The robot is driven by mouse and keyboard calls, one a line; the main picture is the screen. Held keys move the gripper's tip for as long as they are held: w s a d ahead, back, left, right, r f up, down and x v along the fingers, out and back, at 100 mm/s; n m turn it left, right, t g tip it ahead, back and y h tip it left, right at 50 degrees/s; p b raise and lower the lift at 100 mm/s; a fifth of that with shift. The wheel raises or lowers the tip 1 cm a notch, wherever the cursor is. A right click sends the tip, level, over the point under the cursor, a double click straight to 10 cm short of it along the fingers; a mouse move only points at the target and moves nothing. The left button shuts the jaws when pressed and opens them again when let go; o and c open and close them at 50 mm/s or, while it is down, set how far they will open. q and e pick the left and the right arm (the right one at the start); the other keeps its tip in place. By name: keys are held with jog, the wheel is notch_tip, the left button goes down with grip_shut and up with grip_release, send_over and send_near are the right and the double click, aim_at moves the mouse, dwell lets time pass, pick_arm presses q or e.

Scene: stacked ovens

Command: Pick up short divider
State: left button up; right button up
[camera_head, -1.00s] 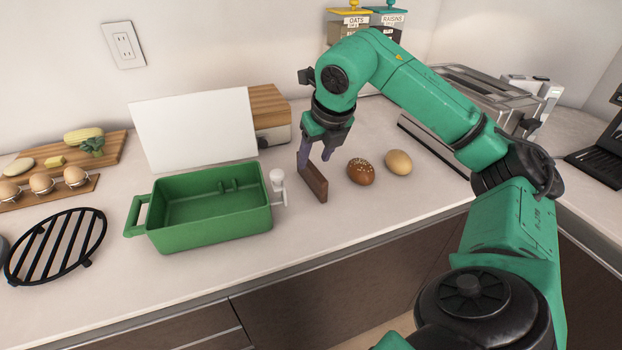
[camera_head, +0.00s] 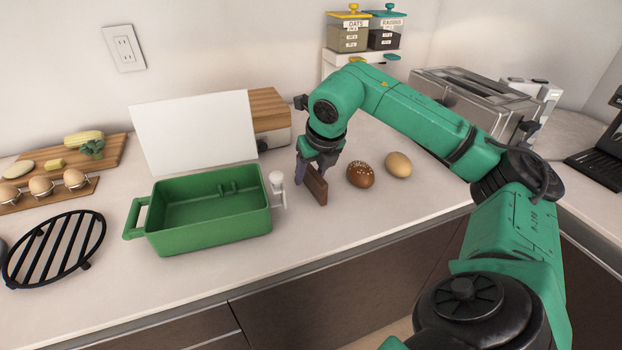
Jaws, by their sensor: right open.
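A short brown divider (camera_head: 315,188) stands upright on the counter, right of the green box (camera_head: 208,237). My right gripper (camera_head: 311,172) is lowered at the top of the divider, pointing down. Its fingers are open, with one seen at the divider's left side; the other is partly hidden. I cannot tell whether the fingers touch the divider. My left gripper is not in view.
A white shaker-like item (camera_head: 278,186) stands between the box and the divider. A seeded brown bun (camera_head: 361,174) and an egg-shaped roll (camera_head: 398,164) lie to the right. A black rack (camera_head: 55,248) lies at left. The front counter is clear.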

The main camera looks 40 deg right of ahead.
grip_shut()
jog(key=shift+r+p, duration=0.35)
jog(key=shift+r, duration=0.25)
notch_tip(320, 180, up, 14)
jog(key=p, duration=0.4)
notch_tip(320, 180, up, 5)
jog(key=p, duration=0.3)
send_over(310, 167)
jog(key=shift+s+r, duration=0.2)
jog(key=shift+f, duration=0.1)
